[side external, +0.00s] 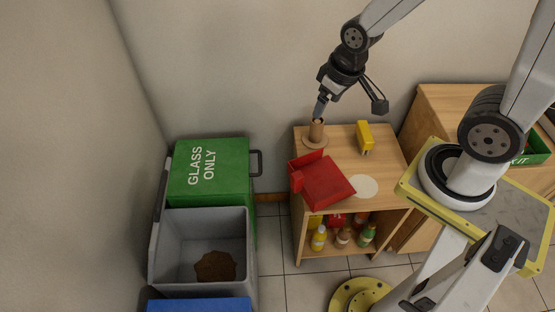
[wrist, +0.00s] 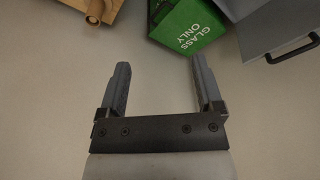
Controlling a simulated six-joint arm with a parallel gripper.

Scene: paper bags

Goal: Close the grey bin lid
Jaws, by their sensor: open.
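The grey bin (side external: 235,285) stands open in the side external view, with a brown lump (side external: 215,266) inside. Its grey lid (side external: 157,238) is swung up at the left against the wall, seen nearly edge-on. In the wrist view the grey lid (wrist: 275,25) shows at the upper right with a black handle (wrist: 293,50). My gripper (side external: 319,112) is above the wooden cabinet, to the right of the bin and well apart from the lid. In the wrist view my gripper (wrist: 160,68) is open, with nothing between its fingers.
A green bin lid marked GLASS ONLY (side external: 208,172) is shut behind the grey bin; a blue lid (side external: 198,305) lies in front. The wooden cabinet (side external: 340,150) holds a brown cylinder (side external: 316,131), a red item (side external: 322,180) and a yellow item (side external: 365,137). Bottles stand on its lower shelf.

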